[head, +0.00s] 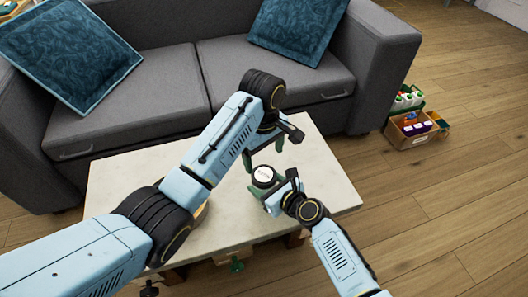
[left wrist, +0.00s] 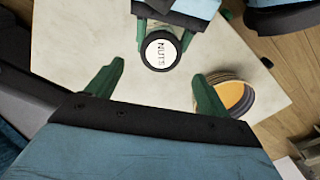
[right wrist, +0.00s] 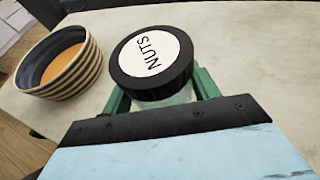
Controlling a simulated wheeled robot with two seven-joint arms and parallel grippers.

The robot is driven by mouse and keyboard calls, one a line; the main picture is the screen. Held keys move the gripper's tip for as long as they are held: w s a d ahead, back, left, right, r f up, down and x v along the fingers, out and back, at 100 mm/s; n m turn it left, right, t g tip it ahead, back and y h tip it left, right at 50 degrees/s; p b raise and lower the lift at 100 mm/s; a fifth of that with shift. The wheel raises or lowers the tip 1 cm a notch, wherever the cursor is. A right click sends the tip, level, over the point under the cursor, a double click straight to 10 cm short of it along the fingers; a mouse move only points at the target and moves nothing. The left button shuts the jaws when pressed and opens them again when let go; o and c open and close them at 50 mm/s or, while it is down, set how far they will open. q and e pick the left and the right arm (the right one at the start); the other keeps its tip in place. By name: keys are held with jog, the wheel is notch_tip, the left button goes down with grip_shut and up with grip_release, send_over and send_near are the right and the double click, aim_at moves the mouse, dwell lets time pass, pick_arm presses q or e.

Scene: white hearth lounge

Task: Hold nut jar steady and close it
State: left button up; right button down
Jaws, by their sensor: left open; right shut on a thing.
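The nut jar has a black lid (right wrist: 125,78) with a white "NUTS" label, and a strip of its clear body (right wrist: 168,99) shows below in the right wrist view. The lid sits on the jar top; I cannot tell whether it is fastened. The jar (head: 263,176) is on the table's right half. My right gripper (right wrist: 160,92) is shut on the jar body, a finger on each side. My left gripper (head: 265,152) is open and empty, above and just behind the jar. In the left wrist view, the lid (left wrist: 161,52) shows beyond the open left fingers (left wrist: 157,88).
A striped bowl (right wrist: 62,65) with orange contents stands near the jar, mostly hidden by my left arm in the head view. The pale table (head: 320,180) is otherwise clear at right. A grey sofa (head: 150,90) stands behind; a crate (head: 410,138) of goods is on the floor.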

aim_at(265, 174)
pick_arm(q)
notch_tip(265, 174, down, 8)
jog(key=shift+s+r, duration=0.1)
jog(key=shift+r, duration=0.05)
dwell(0.4)
jog(key=c, duration=1)
jog(key=m, duration=0.3)
jog(key=shift+m, duration=0.3)
pick_arm(e)
jog(key=shift+a, duration=0.1)
pick_arm(q)
jog(key=o, duration=1.1)
jog(key=shift+r, duration=0.15)
